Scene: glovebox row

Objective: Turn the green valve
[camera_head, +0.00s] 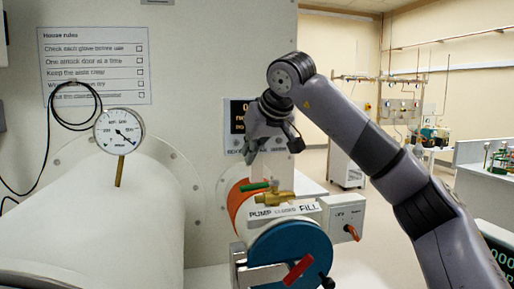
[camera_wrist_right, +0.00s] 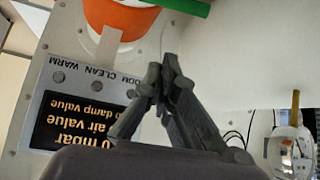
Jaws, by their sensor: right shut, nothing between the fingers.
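The green valve has a green lever handle (camera_head: 255,187) on a brass body (camera_head: 279,198). It sits above the label reading PUMP and FILL, behind the blue round door. The green lever lies nearly level, pointing left in the head view. A green bar, likely this lever, shows at the top edge of the right wrist view (camera_wrist_right: 186,5). My right gripper (camera_head: 252,152) hangs above the valve, fingers downward, apart from it. In the right wrist view its fingertips (camera_wrist_right: 163,78) are together with nothing between them. My left gripper is in neither view.
A pressure gauge (camera_head: 120,131) stands on a brass stem on the large white cylinder (camera_head: 130,215) at left. The blue door (camera_head: 290,252) has a red handle (camera_head: 298,270). A grey box with a red knob (camera_head: 351,232) is right of the valve. A display (camera_wrist_right: 75,122) is behind the gripper.

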